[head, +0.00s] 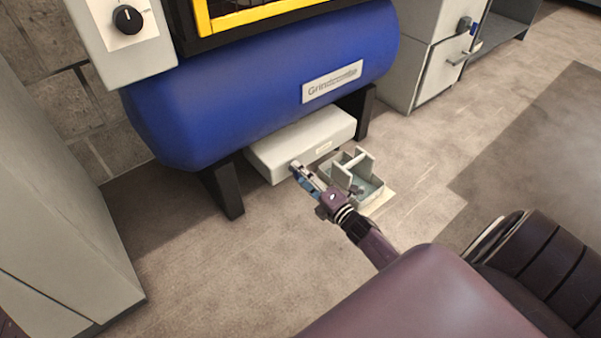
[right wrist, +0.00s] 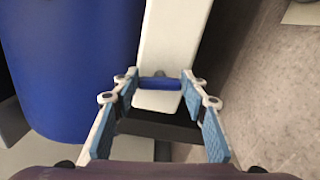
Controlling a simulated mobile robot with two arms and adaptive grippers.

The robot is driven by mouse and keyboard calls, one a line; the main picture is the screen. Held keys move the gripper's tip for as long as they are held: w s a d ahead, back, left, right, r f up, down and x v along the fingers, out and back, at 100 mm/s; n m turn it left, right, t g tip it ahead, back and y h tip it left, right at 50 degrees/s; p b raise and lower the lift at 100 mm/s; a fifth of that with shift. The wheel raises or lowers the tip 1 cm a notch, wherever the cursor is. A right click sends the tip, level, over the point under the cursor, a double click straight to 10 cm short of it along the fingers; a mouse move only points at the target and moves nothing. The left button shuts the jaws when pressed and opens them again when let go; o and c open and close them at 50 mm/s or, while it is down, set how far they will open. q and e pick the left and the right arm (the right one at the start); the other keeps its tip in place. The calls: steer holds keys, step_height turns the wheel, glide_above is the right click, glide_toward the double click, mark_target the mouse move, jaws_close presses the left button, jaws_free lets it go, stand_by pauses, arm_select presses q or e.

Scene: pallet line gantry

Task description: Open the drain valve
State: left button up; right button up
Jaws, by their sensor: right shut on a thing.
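The drain valve shows in the right wrist view as a short blue lever (right wrist: 160,83) with a small grey fitting behind it, in front of the end of a white box. My right gripper (right wrist: 159,86) has its fingertips at the two ends of the lever and is shut on it. In the head view my right gripper (head: 297,166) is low beside the white box (head: 300,140), under the blue tank (head: 260,85); the lever is hidden there. Whether the lever is turned, I cannot tell. My left gripper is not in view.
A small grey open bin with a handle (head: 371,192) stands on the floor just right of my right gripper. Black tank legs (head: 222,190) stand to the left and behind. A grey cabinet (head: 60,240) is at left. The floor in front is clear.

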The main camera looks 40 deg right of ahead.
steer(key=shift+m, duration=0.9)
steer(key=shift+f, duration=0.1)
steer(key=o, duration=1.2)
steer(key=shift+c, duration=0.2)
steer(key=shift+s, duration=0.1)
steer(key=s+d, duration=0.1)
steer(key=s, duration=1)
steer(key=shift+s, duration=0.4)
